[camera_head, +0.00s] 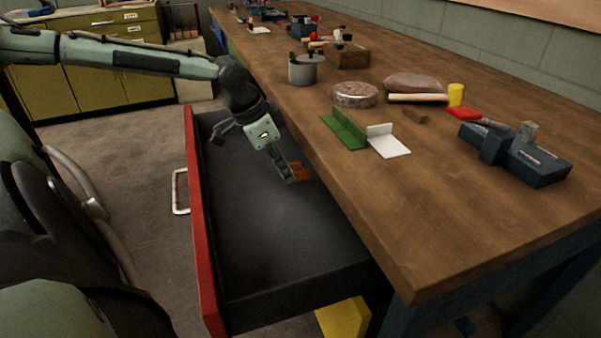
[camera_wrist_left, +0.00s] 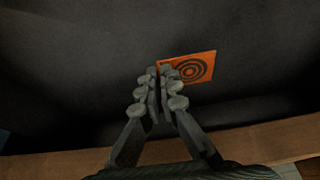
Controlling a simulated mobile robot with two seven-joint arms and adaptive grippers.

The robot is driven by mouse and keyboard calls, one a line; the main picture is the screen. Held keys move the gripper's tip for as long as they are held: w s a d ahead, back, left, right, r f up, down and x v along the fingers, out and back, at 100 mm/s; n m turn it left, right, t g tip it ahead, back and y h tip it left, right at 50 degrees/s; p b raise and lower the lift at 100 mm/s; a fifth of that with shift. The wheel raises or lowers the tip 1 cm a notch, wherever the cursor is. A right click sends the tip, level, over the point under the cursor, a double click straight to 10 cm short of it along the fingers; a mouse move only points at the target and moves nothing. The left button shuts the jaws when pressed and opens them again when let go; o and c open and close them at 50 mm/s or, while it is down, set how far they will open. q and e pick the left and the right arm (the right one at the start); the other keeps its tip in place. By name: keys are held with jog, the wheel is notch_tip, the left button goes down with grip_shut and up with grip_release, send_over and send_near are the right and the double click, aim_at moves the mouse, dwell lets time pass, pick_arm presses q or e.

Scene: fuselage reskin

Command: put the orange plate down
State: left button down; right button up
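The orange plate (camera_head: 300,171) is a small flat square. In the left wrist view the plate (camera_wrist_left: 197,67) shows dark concentric rings on its face. My left gripper (camera_head: 289,173) reaches down into the open drawer (camera_head: 270,255), near its side by the workbench. In the left wrist view the left gripper (camera_wrist_left: 161,77) has its fingers close together, with the plate's near left corner between the tips. The plate is over the drawer's dark floor; I cannot tell whether it touches it. My right gripper is not in view.
The drawer has a red front (camera_head: 200,230) and is otherwise empty. The wooden workbench (camera_head: 440,215) beside it carries a green angle piece (camera_head: 344,129), a white angle piece (camera_head: 388,141), a round tin (camera_head: 355,94) and a blue vise (camera_head: 515,155). The drawer's near half is clear.

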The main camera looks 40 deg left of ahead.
aim_at(300, 173)
pick_arm(q)
jog(key=shift+w+d, duration=0.35)
jog(key=shift+w, duration=0.2)
jog(key=shift+w+d, duration=0.2)
jog(key=shift+w, duration=0.15)
jog(key=shift+w+d, duration=0.25)
jog(key=shift+w, duration=0.35)
jog(key=shift+w+f, duration=0.1)
jog(key=shift+f, duration=0.4)
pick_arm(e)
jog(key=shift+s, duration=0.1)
pick_arm(q)
jog(key=shift+f, duration=0.3)
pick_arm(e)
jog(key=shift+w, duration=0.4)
